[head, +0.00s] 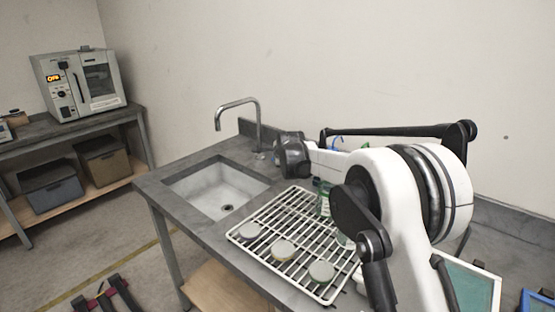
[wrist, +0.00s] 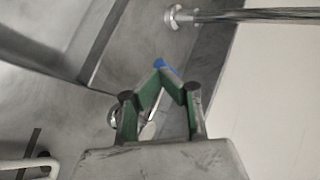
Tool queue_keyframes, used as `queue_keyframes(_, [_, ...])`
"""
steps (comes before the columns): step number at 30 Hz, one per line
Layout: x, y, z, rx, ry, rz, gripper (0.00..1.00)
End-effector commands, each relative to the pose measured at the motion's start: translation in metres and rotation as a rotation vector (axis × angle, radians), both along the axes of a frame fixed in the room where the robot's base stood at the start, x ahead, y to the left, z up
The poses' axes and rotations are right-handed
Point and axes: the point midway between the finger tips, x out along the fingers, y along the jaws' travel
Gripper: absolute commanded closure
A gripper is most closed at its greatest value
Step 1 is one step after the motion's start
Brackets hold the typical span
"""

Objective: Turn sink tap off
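The sink tap (head: 240,103) is a grey metal pipe bent over the back of the basin (head: 212,190). In the wrist view its round base (wrist: 178,17) and pipe (wrist: 250,15) lie ahead of my gripper. My gripper (wrist: 162,70) has green fingers whose tips come together, with a small blue piece at the tips; I cannot tell whether it is between them or beyond. A round metal fitting (wrist: 114,116) shows left of the fingers, and a pale rod-like piece shows behind them. I cannot make out the tap's lever position or any water.
A white wire rack (head: 262,245) with several round lids and a green bottle (head: 324,200) lies right of the basin, close to my arm. The wall (head: 330,60) stands close behind the tap. An oven-like machine (head: 80,84) stands on the left bench.

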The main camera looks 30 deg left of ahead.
Motion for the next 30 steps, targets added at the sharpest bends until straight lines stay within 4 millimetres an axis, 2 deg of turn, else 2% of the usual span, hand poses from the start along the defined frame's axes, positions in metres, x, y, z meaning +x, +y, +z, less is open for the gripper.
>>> queue_keyframes(7, [-0.01, 0.003, 0.001, 0.002, 0.001, 0.001, 1.0])
queue_keyframes(13, [-0.037, 0.003, 0.009, 0.001, 0.0, -0.006, 1.0])
queue_keyframes(24, [-0.092, 0.015, 0.056, 0.001, -0.001, -0.006, 1.0])
queue_keyframes(30, [-0.106, 0.018, 0.068, 0.001, 0.0, -0.008, 1.0])
